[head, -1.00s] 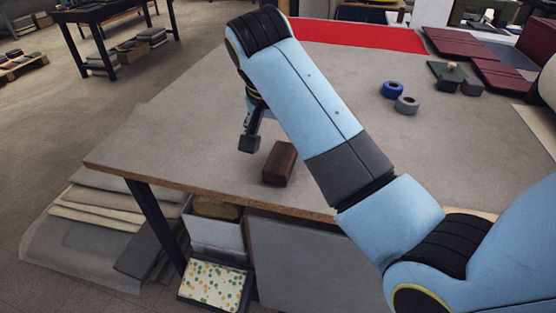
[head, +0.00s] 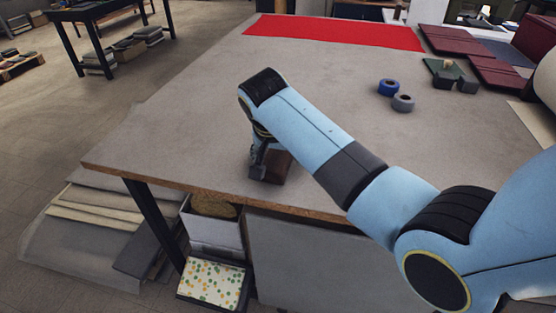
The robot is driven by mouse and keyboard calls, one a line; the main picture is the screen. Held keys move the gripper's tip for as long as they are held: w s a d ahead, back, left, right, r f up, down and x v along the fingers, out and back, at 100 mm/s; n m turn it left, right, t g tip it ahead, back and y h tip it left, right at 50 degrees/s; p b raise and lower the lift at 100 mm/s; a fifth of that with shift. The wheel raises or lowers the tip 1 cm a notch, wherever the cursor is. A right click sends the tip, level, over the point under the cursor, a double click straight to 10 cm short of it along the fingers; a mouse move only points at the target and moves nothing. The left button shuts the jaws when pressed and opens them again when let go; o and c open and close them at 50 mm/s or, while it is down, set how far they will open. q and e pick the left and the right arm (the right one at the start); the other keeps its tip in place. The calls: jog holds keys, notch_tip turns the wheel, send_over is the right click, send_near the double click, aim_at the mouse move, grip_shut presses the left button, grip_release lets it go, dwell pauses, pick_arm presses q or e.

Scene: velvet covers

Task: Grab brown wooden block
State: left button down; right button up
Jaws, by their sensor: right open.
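The brown wooden block (head: 281,168) lies on the grey table (head: 180,140) near its front edge. My right gripper (head: 262,176) is down at the block's left end, with its fingers low by the tabletop. The gripper is open. The forearm and wrist hide part of the block and most of the gripper, so I cannot tell whether the fingers straddle the block or touch it. My left gripper is not in view.
A blue tape roll (head: 388,87) and a grey one (head: 403,103) stand farther back right. A red cloth (head: 335,32) lies along the far edge. Dark red panels (head: 500,76) are at the back right. The table's left part is clear.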

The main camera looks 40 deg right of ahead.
jog(key=shift+f, duration=0.2)
dwell(0.3)
jog(key=c, duration=0.9)
jog(key=shift+s+f, duration=0.15)
jog(key=c, duration=0.4)
